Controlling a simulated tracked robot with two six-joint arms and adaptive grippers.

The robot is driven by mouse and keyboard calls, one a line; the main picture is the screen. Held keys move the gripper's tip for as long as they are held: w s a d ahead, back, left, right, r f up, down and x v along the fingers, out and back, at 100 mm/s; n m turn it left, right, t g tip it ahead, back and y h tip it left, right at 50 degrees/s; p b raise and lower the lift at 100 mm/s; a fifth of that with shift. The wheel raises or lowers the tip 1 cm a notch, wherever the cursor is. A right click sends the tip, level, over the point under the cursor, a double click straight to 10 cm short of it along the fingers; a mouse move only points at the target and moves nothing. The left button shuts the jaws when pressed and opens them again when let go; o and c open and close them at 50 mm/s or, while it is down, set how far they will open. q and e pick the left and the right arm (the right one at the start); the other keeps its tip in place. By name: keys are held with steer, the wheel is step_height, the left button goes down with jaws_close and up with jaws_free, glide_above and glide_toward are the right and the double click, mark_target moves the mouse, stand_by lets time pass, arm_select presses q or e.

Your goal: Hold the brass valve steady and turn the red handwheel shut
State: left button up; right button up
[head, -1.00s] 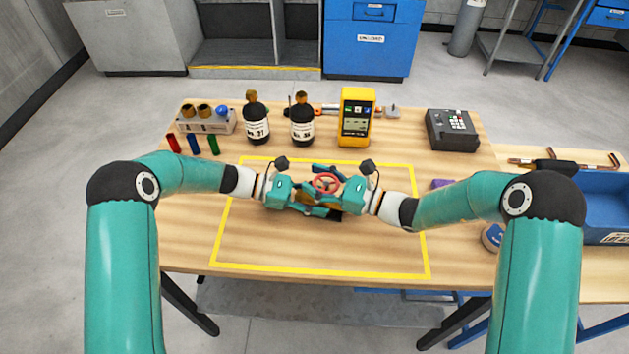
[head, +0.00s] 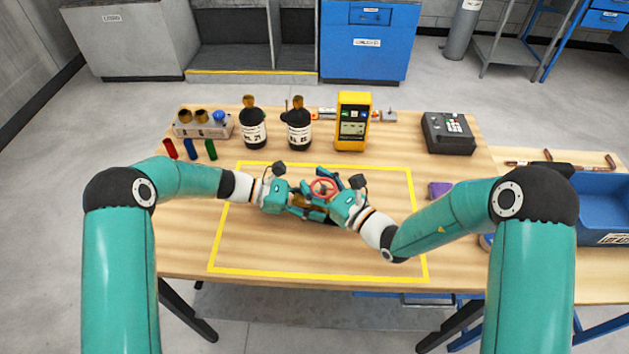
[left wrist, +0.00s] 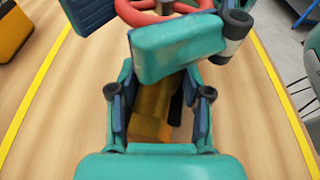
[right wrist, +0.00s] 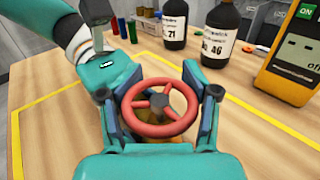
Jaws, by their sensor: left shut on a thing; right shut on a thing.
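The red handwheel (head: 322,188) sits on top of the brass valve (head: 300,201) inside the yellow-taped area. My left gripper (head: 303,208) is shut on the valve's brass body; in the left wrist view the body (left wrist: 152,112) lies between the two fingers. My right gripper (head: 330,190) is shut on the handwheel; in the right wrist view the wheel (right wrist: 158,108) sits between its fingers, with spokes and a dark hub showing. The lower part of the valve is mostly hidden by both grippers.
Behind the yellow tape (head: 215,240) stand two dark bottles (head: 252,128), a yellow meter (head: 352,122) and a rack (head: 203,126). A black keypad box (head: 447,132) and a blue bin (head: 603,205) are on the right. The front of the taped area is clear.

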stand_by(0.8)
steer(key=o, duration=1.1)
steer(key=shift+c, duration=0.2)
steer(key=shift+s, duration=0.1)
steer(key=v, duration=1.2)
steer(key=shift+f, duration=0.1)
